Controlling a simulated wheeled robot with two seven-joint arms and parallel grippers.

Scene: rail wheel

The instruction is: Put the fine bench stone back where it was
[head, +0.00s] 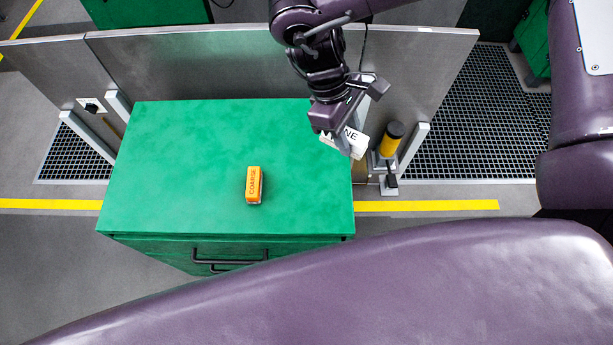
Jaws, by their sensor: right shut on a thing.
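The fine bench stone (357,143) is a pale white block with the letters "NE" showing; the rest of its label is hidden by my gripper. My right gripper (342,131) is shut on it and holds it at the right edge of the green cabinet top, near the back. Its exact height above the top cannot be told. The coarse stone (253,184), an orange block marked "COARSE", lies on the green cabinet top (190,160) right of the middle. My left gripper is not in view.
A grey metal panel (200,65) stands behind the cabinet. A yellow and black post (391,139) stands just right of the held stone. Dark drawer handles (230,257) are on the cabinet front. Much of the green top is clear.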

